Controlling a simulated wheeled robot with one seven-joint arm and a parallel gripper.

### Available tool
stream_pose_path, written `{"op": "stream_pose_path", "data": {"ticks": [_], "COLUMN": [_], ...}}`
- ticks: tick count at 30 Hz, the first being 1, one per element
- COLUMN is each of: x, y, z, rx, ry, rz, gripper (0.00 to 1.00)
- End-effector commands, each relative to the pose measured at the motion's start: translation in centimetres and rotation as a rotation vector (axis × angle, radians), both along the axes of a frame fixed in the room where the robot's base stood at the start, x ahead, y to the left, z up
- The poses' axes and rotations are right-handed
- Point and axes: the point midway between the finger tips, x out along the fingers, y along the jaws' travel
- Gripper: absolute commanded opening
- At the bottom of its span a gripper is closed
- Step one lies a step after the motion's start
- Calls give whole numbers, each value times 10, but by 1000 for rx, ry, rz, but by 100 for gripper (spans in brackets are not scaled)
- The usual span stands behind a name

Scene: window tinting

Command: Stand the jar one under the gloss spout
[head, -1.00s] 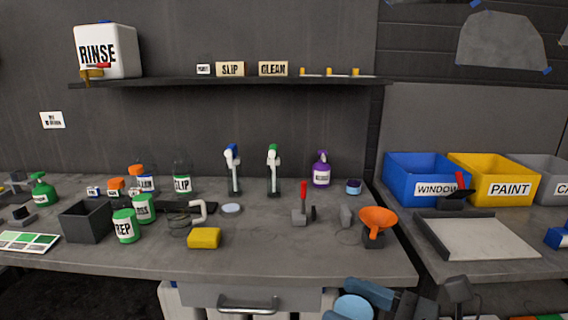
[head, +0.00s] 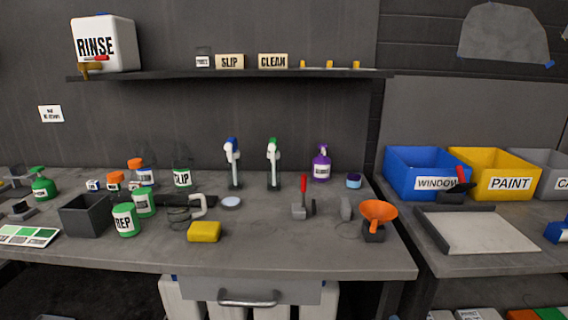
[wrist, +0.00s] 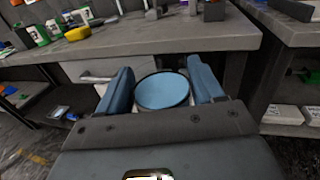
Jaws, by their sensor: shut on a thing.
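In the wrist view, my gripper (wrist: 160,70) is shut on a round jar (wrist: 162,92) with a pale blue top and dark rim. The jar sits between the two blue fingers, in front of the bench and below its top. Its side and any label are hidden. The head view does not show my gripper or this jar.
The bench (head: 300,255) has clear room at front centre. A yellow sponge (head: 204,232), a red-handled tool (head: 303,198) and an orange funnel (head: 377,213) stand on it. A shelf (head: 225,74) above holds a RINSE container (head: 104,44). A drawer handle (head: 248,298) juts out below.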

Motion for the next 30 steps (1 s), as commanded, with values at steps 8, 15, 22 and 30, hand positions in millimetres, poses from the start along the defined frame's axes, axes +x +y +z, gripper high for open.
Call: {"op": "stream_pose_path", "data": {"ticks": [8, 15, 22, 30], "x": [-20, -26, -35, -44], "y": [-33, -38, -35, -37], "z": [-37, -54, -98, -136], "rx": [0, 0, 1, -1], "ry": [0, 10, 37, 22], "rz": [-196, -235, -245, -242], "gripper": [35, 35, 35, 35]}}
